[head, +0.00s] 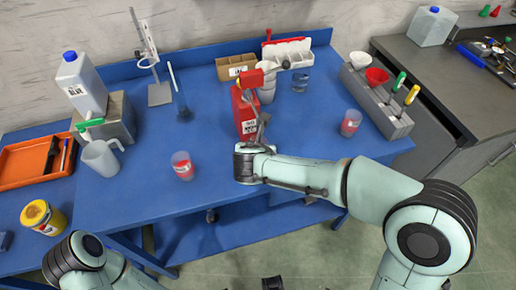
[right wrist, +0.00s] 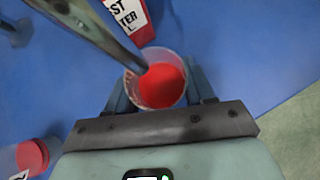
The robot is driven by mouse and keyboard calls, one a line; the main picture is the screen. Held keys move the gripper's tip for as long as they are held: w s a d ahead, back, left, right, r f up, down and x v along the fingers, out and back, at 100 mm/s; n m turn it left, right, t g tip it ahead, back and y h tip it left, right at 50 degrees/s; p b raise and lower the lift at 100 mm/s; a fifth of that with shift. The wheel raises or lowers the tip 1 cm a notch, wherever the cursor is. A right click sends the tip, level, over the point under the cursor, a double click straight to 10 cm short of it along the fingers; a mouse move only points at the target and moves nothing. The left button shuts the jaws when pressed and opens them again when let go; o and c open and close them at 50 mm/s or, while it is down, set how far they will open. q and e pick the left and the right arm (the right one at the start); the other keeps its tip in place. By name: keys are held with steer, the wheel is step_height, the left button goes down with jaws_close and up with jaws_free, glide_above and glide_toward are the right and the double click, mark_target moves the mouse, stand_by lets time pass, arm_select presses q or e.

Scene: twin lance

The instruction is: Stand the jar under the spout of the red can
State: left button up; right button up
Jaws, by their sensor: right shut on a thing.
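The red can (head: 245,112) stands upright near the middle of the blue table, its white label facing front; part of it shows in the right wrist view (right wrist: 128,18). A clear jar with red inside (right wrist: 160,84) sits between my right gripper's fingers, close beside the can. My right gripper (head: 250,150) is shut on it and hides the jar in the head view. A grey metal bar (right wrist: 92,38) slants over the jar's rim; I cannot tell whether it is the spout. My left gripper is out of view.
Other red-filled jars stand at the left (head: 182,166) and right (head: 350,122). A grey holder (head: 378,108) with a funnel and tools is on the right. A white jug (head: 101,158) and an orange tray (head: 32,160) are on the left.

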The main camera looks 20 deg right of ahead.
steer(key=shift+f, duration=0.15)
steer(key=o, duration=1.1)
steer(key=shift+r, duration=0.2)
steer(key=p+v, duration=0.2)
steer(key=v, duration=1)
steer(key=shift+a, duration=0.1)
steer(key=shift+s+f, duration=0.1)
